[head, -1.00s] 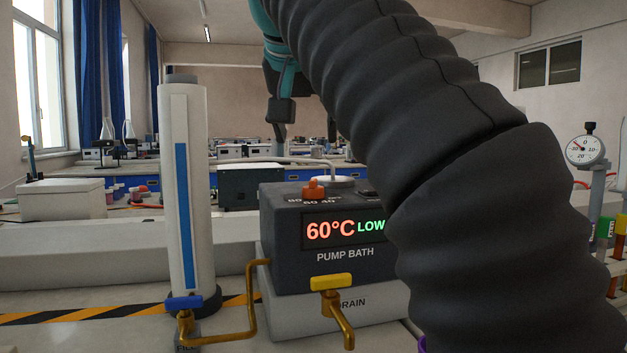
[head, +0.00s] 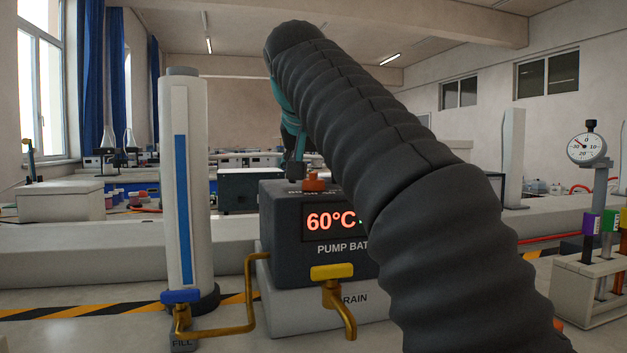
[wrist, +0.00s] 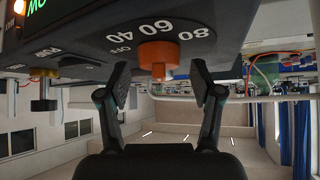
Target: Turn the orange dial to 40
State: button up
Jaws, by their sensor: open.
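The orange dial (head: 314,183) sits on top of the dark pump bath (head: 285,235). In the wrist view, which is upside down, the dial (wrist: 158,52) has the marks OFF, 40, 60 and 80 beside it. The display (head: 330,221) reads 60°C; the rest of it is hidden behind my arm. My gripper (wrist: 160,78) is open and empty. Its two fingers stand on either side of the dial in the wrist view, and I see no contact. In the head view my gripper (head: 294,172) is just left of the dial, partly hidden.
A yellow-handled drain tap (head: 332,272) and a blue-handled fill tap (head: 181,297) stand in front. A white column (head: 199,180) with a blue gauge is at left. A rack with coloured tubes (head: 590,280) and a round gauge (head: 587,148) are at right.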

jog(key=shift+w+f, duration=0.25)
jog(key=shift+w, duration=0.05)
jog(key=shift+c, duration=0.2)
jog(key=c, duration=1.1)
jog(key=shift+d, duration=0.1)
jog(key=n+y+p, duration=0.1)
jog(key=n, duration=0.1)
jog(key=n+y+p, duration=0.1)
jog(key=n+y, duration=0.1)
jog(key=shift+r+n+y, duration=0.2)
jog(key=shift+n+y, duration=0.1)
jog(key=shift+f+n+g+y+p, duration=0.1)
jog(key=shift+n+g+y+p, duration=0.5)
jog(key=shift+n, duration=0.45)
jog(key=shift+f+n+g+y+p, duration=0.1)
jog(key=shift+n+g+y+p, duration=0.25)
jog(key=shift+n+y, duration=0.6)
